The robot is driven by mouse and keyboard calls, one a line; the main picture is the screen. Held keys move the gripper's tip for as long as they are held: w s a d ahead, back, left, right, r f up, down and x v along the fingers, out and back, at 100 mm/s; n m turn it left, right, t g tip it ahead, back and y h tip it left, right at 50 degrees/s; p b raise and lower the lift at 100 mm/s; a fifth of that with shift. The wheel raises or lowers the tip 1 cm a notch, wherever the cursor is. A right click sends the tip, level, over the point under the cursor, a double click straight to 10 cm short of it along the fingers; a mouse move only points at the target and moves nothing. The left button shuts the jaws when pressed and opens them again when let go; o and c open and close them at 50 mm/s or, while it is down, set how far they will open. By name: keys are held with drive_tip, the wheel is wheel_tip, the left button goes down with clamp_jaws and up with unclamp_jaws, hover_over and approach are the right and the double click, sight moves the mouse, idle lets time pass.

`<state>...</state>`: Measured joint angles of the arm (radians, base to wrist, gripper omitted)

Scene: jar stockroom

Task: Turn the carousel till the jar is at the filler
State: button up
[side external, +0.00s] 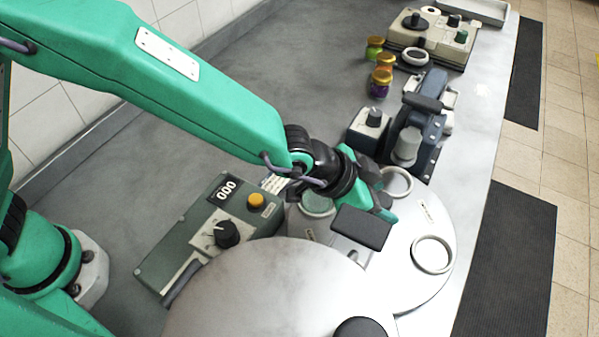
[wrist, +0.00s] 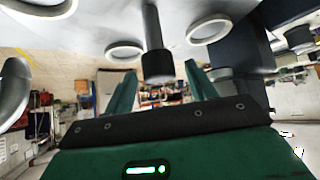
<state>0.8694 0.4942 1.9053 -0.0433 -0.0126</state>
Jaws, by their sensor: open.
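The carousel (side external: 405,275) is a pale metal disc with white ring seats, including one at the front right (side external: 433,254) and one near the filler (side external: 397,182). A round greenish glass shape (side external: 317,204), perhaps the jar, is left of my gripper; I cannot tell its contents. The filler (side external: 407,146), dark blue-grey with a pale nozzle, stands behind the carousel. My gripper (side external: 383,213) is over the carousel. In the wrist view its green fingers (wrist: 163,88) are open, with a dark post (wrist: 153,45) appearing between them; contact is unclear.
A control box (side external: 215,235) with a 000 display, black knob and yellow button stands left. A large metal disc (side external: 265,295) fills the front. Several gold-lidded jars (side external: 381,82) and a beige machine (side external: 430,38) are at the back. The grey bench top at upper left is clear.

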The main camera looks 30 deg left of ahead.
drive_tip(key=v, duration=0.6)
drive_tip(key=shift+a+r, duration=0.2)
drive_tip(key=shift+r, duration=0.05)
drive_tip(key=shift+s, duration=0.15)
drive_tip(key=w+a+r+n+y, duration=0.15)
drive_tip(key=a+r, duration=0.25)
drive_tip(key=a, duration=0.8)
drive_tip(key=a+r+n+y, duration=0.25)
drive_tip(key=a+r, duration=0.25)
drive_tip(key=a, duration=0.6)
drive_tip(key=s+a+n+y, duration=0.2)
drive_tip(key=s+a+n, duration=0.3)
drive_tip(key=s+a, duration=0.8)
drive_tip(key=a+r, duration=0.1)
drive_tip(key=a, duration=0.3)
drive_tip(key=shift+s+a+n+y, duration=0.25)
drive_tip(key=shift+a+n+y, duration=0.1)
drive_tip(key=shift+n+y, duration=0.05)
